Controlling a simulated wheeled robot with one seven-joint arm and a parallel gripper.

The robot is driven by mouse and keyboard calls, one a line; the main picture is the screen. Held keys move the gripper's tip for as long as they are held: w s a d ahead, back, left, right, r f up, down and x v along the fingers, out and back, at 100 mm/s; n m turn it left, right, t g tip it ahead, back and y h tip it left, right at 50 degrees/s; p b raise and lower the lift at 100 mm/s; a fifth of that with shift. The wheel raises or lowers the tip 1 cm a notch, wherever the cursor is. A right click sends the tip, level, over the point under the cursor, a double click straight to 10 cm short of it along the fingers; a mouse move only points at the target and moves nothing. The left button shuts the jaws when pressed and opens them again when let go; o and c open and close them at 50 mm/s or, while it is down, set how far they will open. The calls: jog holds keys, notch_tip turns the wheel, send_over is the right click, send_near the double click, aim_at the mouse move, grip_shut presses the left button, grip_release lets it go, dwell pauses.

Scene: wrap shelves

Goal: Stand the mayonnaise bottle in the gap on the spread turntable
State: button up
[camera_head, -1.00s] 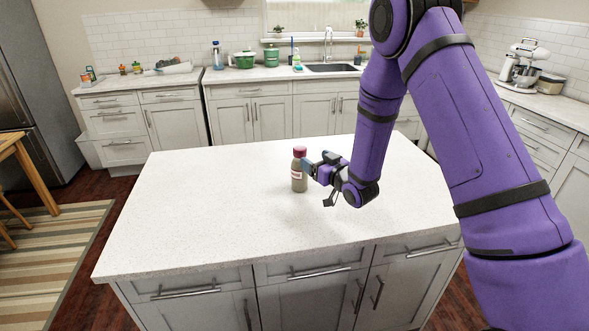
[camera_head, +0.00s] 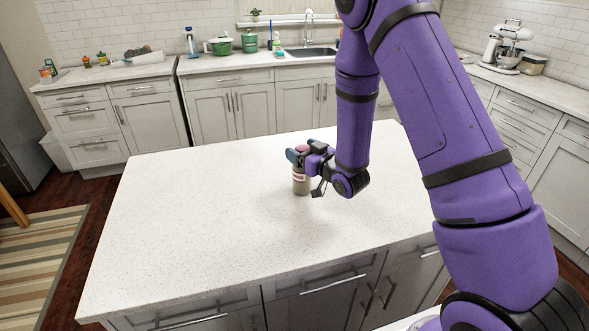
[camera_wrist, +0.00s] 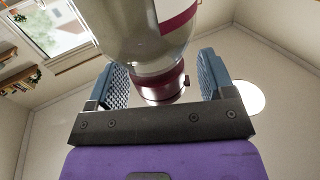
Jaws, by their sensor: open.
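The bottle (camera_head: 301,184), pale grey-brown with a dark red cap and a red-and-white label, stands upright on the island. My gripper (camera_head: 304,150) is at its upper end, with fingers spread around the cap area. In the wrist view the bottle (camera_wrist: 145,40) is large and close, its dark red cap (camera_wrist: 161,90) between the two blue ridged fingers of my open gripper (camera_wrist: 163,78). A gap shows on both sides of the cap, so the fingers seem not to press on it. I cannot make out a turntable with a gap.
The white speckled island top (camera_head: 200,230) is otherwise clear. The far counter (camera_head: 150,72) holds small jars (camera_head: 87,62) at left, a green pot (camera_head: 220,46), a green canister (camera_head: 249,41) and a blue bottle (camera_head: 191,42). A stand mixer (camera_head: 505,48) stands at right.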

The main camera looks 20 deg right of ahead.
grip_shut()
dwell(0.3)
